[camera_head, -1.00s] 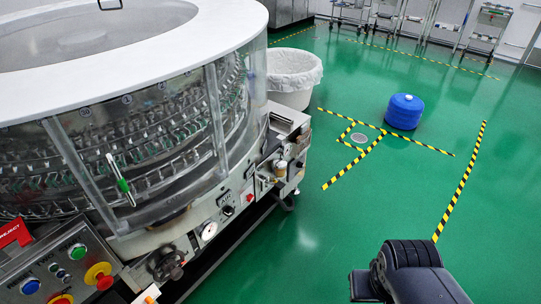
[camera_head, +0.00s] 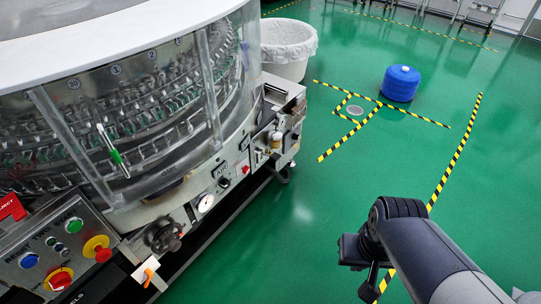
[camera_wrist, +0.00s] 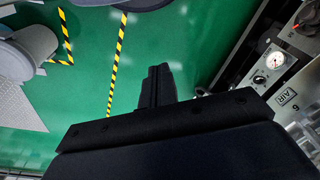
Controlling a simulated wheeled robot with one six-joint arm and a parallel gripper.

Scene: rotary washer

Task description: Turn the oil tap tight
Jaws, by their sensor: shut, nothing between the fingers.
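My gripper (camera_wrist: 158,72) is shut and empty in the wrist view, its dark fingers over open green floor and apart from the machine. In the head view my dark arm stands at the lower right, well right of the machine. The rotary washer's lower front carries several fittings. A small orange handle (camera_head: 149,274) sits on a white fitting at the lower left. A small amber cup-like fitting (camera_head: 276,140) and a red knob (camera_head: 246,170) sit further right. I cannot tell which of these is the oil tap.
The rotary washer (camera_head: 120,205) fills the left side, with a button panel (camera_head: 55,250) at its corner. Its gauge (camera_wrist: 275,60) shows at the right of the wrist view. A lined white bin (camera_head: 288,45) and blue container (camera_head: 400,83) stand beyond. Open green floor (camera_head: 300,230) separates arm and machine.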

